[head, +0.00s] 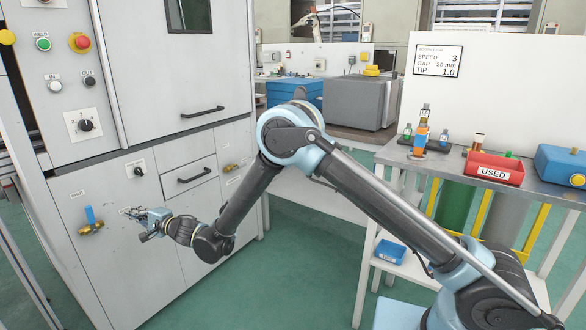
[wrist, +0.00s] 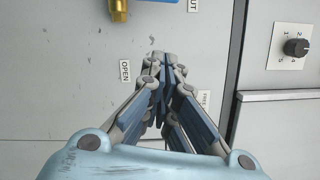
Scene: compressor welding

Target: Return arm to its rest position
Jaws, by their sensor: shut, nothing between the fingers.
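My gripper (head: 150,222) is at the left in the head view, in front of the grey cabinet (head: 152,265), between a blue-handled brass valve (head: 91,222) and a drawer. In the wrist view my gripper (wrist: 164,62) has its fingers together, with nothing between them. The cabinet front lies behind the fingertips, with an OPEN label (wrist: 125,71) beside them and a second label partly hidden by a finger. I cannot tell whether the fingertips touch the panel. My arm is stretched out from the lower right across the aisle to the cabinet.
The cabinet carries a drawer handle (head: 194,175), a black knob (head: 86,125) and a red button (head: 81,42). At the right a bench (head: 513,183) holds a red USED bin (head: 494,169) and a blue box (head: 562,165). Green floor (head: 300,265) is open between cabinet and bench.

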